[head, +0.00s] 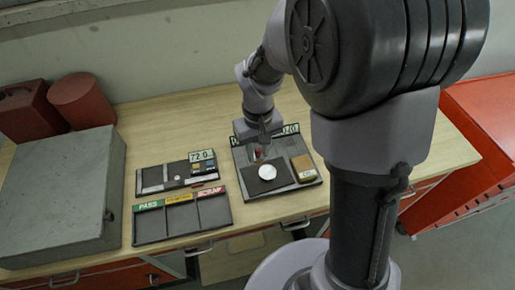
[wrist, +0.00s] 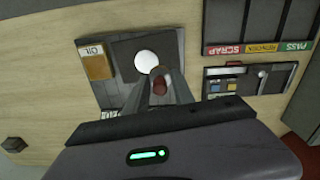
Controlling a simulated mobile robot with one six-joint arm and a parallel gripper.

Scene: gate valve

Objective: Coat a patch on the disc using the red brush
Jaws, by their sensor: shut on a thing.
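The disc (head: 267,172) is a white round piece on a dark square pad (head: 254,185) in a dark tray. It also shows in the wrist view (wrist: 146,62), just beyond my fingertips. My gripper (head: 259,154) points down over the tray, at the disc's back edge in the head view. In the wrist view my gripper (wrist: 160,78) is shut on the red brush (wrist: 160,85), of which a small red part shows between the fingers. The brush's tip is hidden, so I cannot tell whether it touches the disc.
An orange-brown OIL block (head: 302,167) sits in the tray right of the disc. Left are a panel (head: 153,178) reading 72.0 and a PASS/REWORK/SCRAP tray (head: 180,219). A grey box (head: 62,190) and red containers (head: 84,100) stand far left. Bare tabletop lies behind the panel.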

